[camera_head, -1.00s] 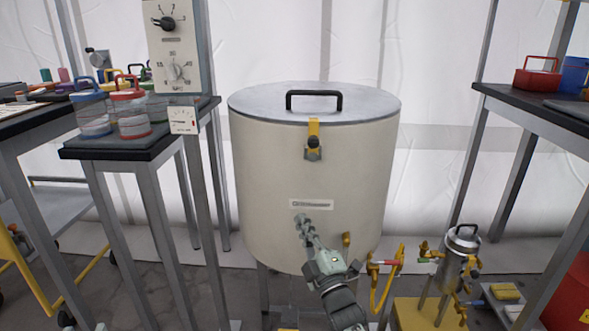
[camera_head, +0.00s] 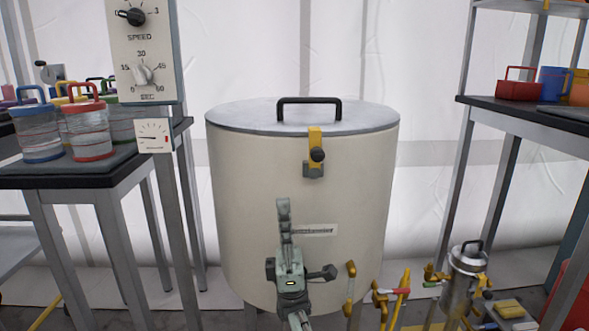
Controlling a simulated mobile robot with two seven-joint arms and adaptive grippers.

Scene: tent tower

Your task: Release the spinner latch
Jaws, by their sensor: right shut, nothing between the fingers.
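The spinner is a large cream drum (camera_head: 260,190) with a grey lid (camera_head: 240,115) and a black lid handle (camera_head: 309,101). The lid lies flat on the drum. The yellow latch (camera_head: 315,140) with a black knob hangs over the front rim, right of the drum's middle, its lower end at a grey catch. My right gripper (camera_head: 283,205) is shut and empty, pointing up in front of the drum. It is below and left of the latch, apart from it, and covers part of the drum's label. My left gripper is not in view.
A control panel (camera_head: 146,50) with dials stands on a post at left. Lidded jars (camera_head: 88,130) sit on a black-topped table beside it. A small metal vessel (camera_head: 465,275) and yellow-handled valves are at lower right. A shelf with red and blue containers (camera_head: 517,88) is at right.

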